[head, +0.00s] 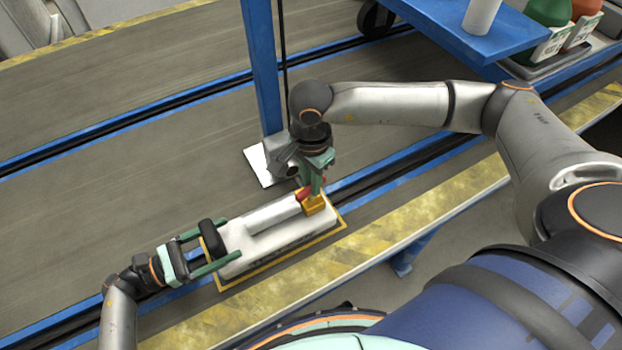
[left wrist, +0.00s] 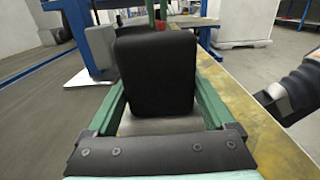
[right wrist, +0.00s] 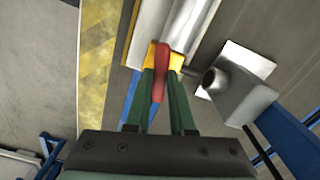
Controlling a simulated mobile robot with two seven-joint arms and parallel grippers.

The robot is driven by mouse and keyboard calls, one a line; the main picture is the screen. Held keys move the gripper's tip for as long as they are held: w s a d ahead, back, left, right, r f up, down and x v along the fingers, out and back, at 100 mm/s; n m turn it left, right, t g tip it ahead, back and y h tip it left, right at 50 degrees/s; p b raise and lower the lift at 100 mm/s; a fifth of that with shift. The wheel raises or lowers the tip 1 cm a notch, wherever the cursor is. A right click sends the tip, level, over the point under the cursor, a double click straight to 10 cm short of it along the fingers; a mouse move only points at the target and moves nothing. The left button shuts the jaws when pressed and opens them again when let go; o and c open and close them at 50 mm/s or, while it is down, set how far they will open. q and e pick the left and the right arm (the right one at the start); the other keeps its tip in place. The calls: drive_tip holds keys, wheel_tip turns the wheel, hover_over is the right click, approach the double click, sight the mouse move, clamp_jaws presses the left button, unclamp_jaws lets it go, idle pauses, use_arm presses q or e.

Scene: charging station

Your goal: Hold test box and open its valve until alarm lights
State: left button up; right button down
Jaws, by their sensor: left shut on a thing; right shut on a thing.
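The test box (head: 285,245) is a long white body with a white cylinder on top, a black block (head: 212,240) at its left end and a yellow valve block (head: 313,203) at its right end. It lies inside a yellow outline on the bench. My left gripper (head: 209,252) is shut around the left end; the black block fills the space between its fingers in the left wrist view (left wrist: 155,75). My right gripper (head: 312,188) comes from above and is shut on the red valve handle (right wrist: 160,72). I see no lit alarm in these frames.
A blue post (head: 262,70) with a white base plate (head: 262,165) stands just behind the box. A blue shelf (head: 460,35) is at the upper right. A yellow-striped edge (head: 440,210) runs along the bench front. The grey surface at left is clear.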

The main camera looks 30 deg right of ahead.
drive_tip(key=n, duration=0.6)
drive_tip(key=shift+n, duration=0.3)
drive_tip(key=n, duration=0.6)
idle(0.4)
drive_tip(key=c, duration=0.8)
unclamp_jaws()
drive_tip(key=shift+o, duration=0.2)
wheel_tip(320, 180, up, 12)
